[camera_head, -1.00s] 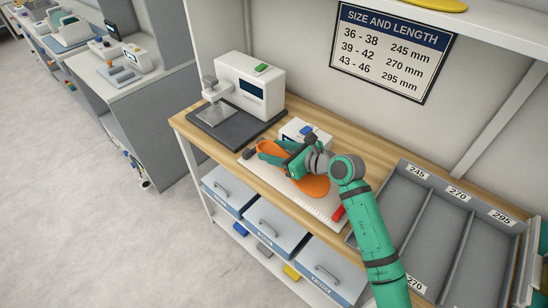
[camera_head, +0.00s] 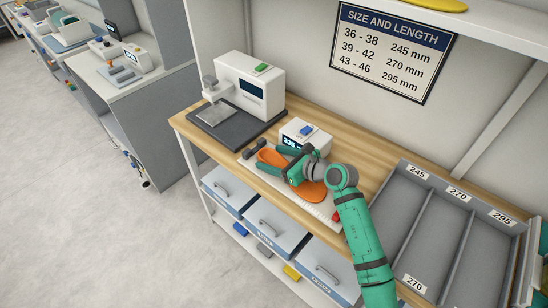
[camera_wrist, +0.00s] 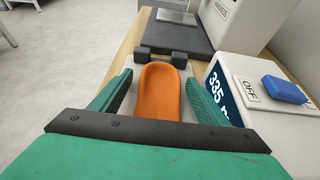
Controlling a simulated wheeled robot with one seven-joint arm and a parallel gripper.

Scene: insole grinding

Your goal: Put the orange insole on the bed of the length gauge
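The orange insole (camera_head: 313,191) lies lengthwise on the white bed (camera_head: 324,217) of the length gauge. One rounded end (camera_wrist: 159,88) is close to the dark stop (camera_wrist: 161,55) in the wrist view; I cannot tell whether they touch. My gripper (camera_head: 277,160) is low over the insole. In the wrist view its fingers (camera_wrist: 158,82) stand wide apart, one on each side of the insole, with gaps to it. My gripper hides the insole's middle. The gauge's box (camera_head: 303,132) has a blue button and a display partly reading 335.
A white hardness tester (camera_head: 250,85) on a dark base stands left of the gauge. A grey sorting tray (camera_head: 427,210) labelled 245, 270 and 295 lies to the right. A size chart (camera_head: 392,50) hangs on the wall. Drawers are below the bench.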

